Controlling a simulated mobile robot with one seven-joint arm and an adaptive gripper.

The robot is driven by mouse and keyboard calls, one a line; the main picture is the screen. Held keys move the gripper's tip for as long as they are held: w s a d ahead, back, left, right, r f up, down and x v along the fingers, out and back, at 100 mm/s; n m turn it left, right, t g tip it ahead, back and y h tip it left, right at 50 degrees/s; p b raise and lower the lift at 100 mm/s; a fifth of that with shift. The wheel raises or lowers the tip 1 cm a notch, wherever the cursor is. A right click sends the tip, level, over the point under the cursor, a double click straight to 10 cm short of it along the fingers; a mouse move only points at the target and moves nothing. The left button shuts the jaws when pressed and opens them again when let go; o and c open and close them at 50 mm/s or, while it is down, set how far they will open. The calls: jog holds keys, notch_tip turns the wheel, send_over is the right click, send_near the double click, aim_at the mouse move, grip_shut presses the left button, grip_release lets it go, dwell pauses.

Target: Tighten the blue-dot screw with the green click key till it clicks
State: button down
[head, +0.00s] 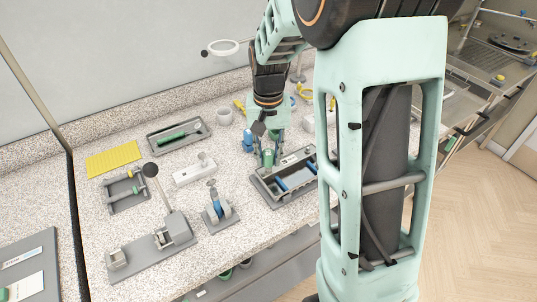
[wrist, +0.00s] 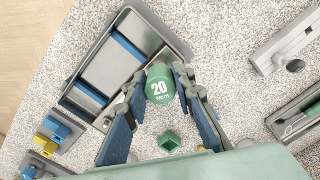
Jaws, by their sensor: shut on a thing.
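My gripper (wrist: 160,90) is shut on the green click key (wrist: 160,84), a round green piece marked "20" on its end. In the head view the key (head: 268,158) shows between the fingers, close beside the grey fixture (head: 262,190). In the wrist view this fixture (wrist: 128,28), with blue bars across it, lies to the left of the key. I cannot make out a blue-dot screw in either view. I cannot tell whether the key touches anything below it.
A small green square piece (wrist: 169,141) lies near my fingers. A tray (head: 154,143) with a green-handled tool, a white bar (head: 194,169), a yellow pad (head: 113,159) and a blue-wheeled stand (head: 218,211) are on the speckled counter. Cups stand behind.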

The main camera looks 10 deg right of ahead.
jog(key=shift+m+p, duration=0.3)
jog(key=shift+m, duration=1.4)
jog(key=c, duration=1.8)
grip_release()
jog(key=shift+c, duration=0.2)
